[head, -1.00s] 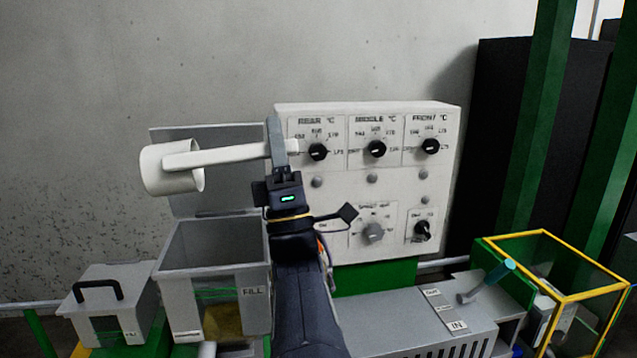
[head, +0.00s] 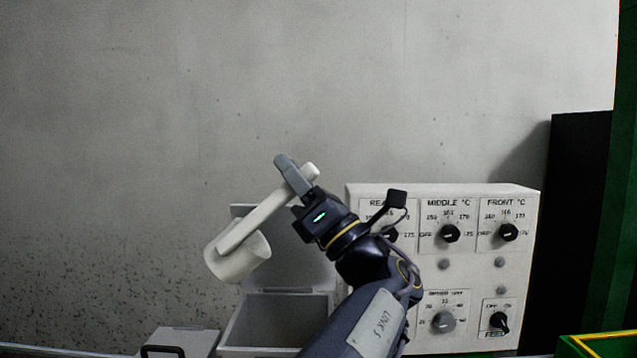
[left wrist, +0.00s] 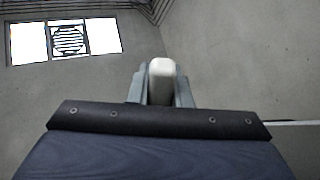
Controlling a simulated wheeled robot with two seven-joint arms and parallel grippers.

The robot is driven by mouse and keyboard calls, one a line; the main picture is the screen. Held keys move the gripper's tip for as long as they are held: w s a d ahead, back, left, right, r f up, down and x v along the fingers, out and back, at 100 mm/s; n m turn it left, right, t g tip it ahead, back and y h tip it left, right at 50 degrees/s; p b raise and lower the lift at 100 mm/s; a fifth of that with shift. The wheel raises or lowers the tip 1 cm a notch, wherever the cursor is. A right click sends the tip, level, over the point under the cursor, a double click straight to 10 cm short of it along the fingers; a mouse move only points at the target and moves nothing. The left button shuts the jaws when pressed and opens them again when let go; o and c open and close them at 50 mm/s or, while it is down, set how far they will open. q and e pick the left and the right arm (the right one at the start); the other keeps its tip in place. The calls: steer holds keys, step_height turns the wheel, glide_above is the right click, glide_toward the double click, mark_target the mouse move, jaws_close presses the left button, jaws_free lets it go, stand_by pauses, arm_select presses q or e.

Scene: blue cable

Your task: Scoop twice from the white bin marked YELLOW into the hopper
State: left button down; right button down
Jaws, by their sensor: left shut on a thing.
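My left gripper (head: 296,177) is shut on the handle of a white scoop (head: 240,254). The handle end (left wrist: 161,75) shows between the fingers in the left wrist view. The scoop's cup hangs down and to the left of the gripper, tilted, in front of the wall and the hopper's raised lid. What is in the cup cannot be seen. The grey hopper (head: 243,324) stands open below, its lower part cut off by the frame. A lidded bin (head: 190,341) with a black handle shows at the bottom left; no YELLOW mark is readable. My right gripper is not in view.
A white control panel (head: 470,270) with several knobs stands right of my left arm. A dark cabinet (head: 580,210) and a green post stand at the right. A yellow-edged guard (head: 600,345) shows at the bottom right.

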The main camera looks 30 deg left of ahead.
arm_select(q)
steer(key=a+r+n+g+h+p, duration=0.1)
steer(key=s+a+r+n+g+h+p, duration=0.1)
steer(key=a, duration=0.1)
steer(key=s+a+r+n+g+h+p, duration=0.1)
steer(key=shift+s+a+r+n, duration=0.1)
steer(key=shift+s+a+n, duration=0.1)
steer(key=shift+n, duration=0.2)
steer(key=s+a+r+n+g+h+p, duration=0.1)
steer(key=s+a+r+n+h+p, duration=0.2)
steer(key=a+r+h+p, duration=0.1)
steer(key=shift+s+a+h+p, duration=0.25)
steer(key=shift+a+h+p, duration=0.45)
steer(key=shift+a+p, duration=0.4)
